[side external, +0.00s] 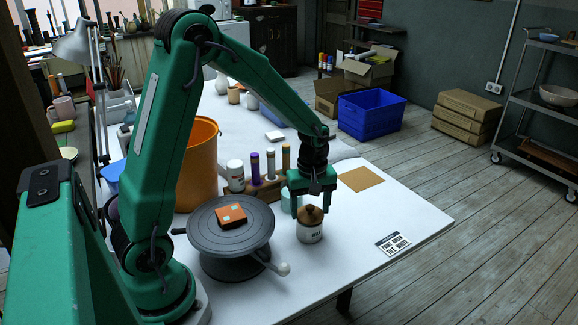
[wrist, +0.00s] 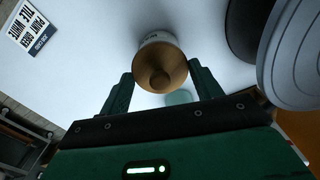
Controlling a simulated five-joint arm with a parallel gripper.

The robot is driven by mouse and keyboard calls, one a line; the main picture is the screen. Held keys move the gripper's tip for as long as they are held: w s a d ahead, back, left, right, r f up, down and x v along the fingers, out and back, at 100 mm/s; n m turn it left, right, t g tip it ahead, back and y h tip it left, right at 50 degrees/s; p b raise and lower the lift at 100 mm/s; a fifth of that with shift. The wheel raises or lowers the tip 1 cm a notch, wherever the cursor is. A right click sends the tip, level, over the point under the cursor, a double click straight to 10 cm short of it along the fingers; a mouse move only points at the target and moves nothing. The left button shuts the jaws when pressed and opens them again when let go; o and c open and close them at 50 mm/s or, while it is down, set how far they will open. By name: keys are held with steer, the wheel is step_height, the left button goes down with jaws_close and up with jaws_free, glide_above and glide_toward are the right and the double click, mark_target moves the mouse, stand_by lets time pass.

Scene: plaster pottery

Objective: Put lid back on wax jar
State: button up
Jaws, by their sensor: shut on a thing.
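The wax jar (side external: 310,233) is a small white jar with dark lettering, upright near the table's front edge. Its brown lid (side external: 311,214), with a round knob, is at the jar's mouth; I cannot tell whether it is fully seated. My gripper (side external: 313,208) points down over the jar, shut on the lid, with a finger on either side. In the wrist view the lid (wrist: 160,72) lies between my fingertips (wrist: 162,72) and covers most of the jar (wrist: 157,38). The lid hides the jar's opening.
A grey turntable (side external: 230,240) with an orange tile (side external: 231,216) stands left of the jar. A pale teal pot (side external: 290,198), a rack of bottles (side external: 266,187) and an orange bucket (side external: 198,165) are behind. A printed card (side external: 393,244) lies right; table between is clear.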

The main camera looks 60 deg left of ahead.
steer(key=o, duration=1.3)
steer(key=shift+r, duration=0.1)
steer(key=shift+r, duration=3.4)
jaws_close()
